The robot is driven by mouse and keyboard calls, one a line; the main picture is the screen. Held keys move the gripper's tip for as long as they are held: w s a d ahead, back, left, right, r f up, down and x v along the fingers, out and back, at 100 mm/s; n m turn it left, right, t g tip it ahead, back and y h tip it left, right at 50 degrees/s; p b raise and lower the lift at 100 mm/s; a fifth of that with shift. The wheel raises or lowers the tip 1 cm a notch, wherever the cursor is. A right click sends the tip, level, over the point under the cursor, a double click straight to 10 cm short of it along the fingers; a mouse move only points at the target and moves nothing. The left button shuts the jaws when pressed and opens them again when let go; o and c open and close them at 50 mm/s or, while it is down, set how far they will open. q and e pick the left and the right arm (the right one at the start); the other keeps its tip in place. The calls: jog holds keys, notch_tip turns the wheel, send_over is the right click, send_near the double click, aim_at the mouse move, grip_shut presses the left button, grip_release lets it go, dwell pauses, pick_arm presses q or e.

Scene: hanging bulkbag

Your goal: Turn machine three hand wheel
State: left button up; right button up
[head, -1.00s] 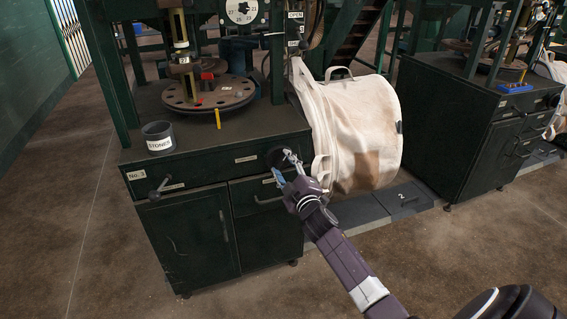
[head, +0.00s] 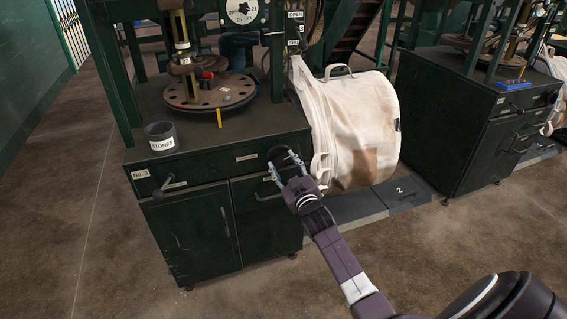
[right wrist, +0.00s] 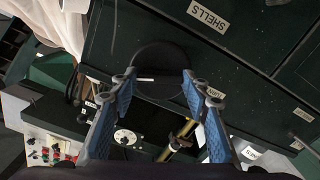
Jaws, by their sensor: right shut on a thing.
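The hand wheel (head: 278,152) is a round dark disc on the front of the dark green cabinet marked No. 3 (head: 185,240), near its right end. In the right wrist view the hand wheel (right wrist: 160,62) lies between the two blue-padded fingers. My right gripper (head: 288,170) is shut on the hand wheel, with a finger at either side, and partly covers it in the head view. My left gripper is not in view.
A large white bulk bag (head: 350,125) hangs just right of the wheel, close to my right gripper. A grey pot labelled STONES (head: 161,138) stands on the cabinet top. A grey step marked 2 (head: 402,192) lies right of the cabinet. The floor in front is clear.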

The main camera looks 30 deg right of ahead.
dwell(0.3)
jog(key=o, duration=1.2)
jog(key=shift+c, duration=0.2)
jog(key=shift+s, duration=0.15)
jog(key=v, duration=1.1)
jog(key=shift+s+a, duration=0.2)
jog(key=shift+s, duration=0.15)
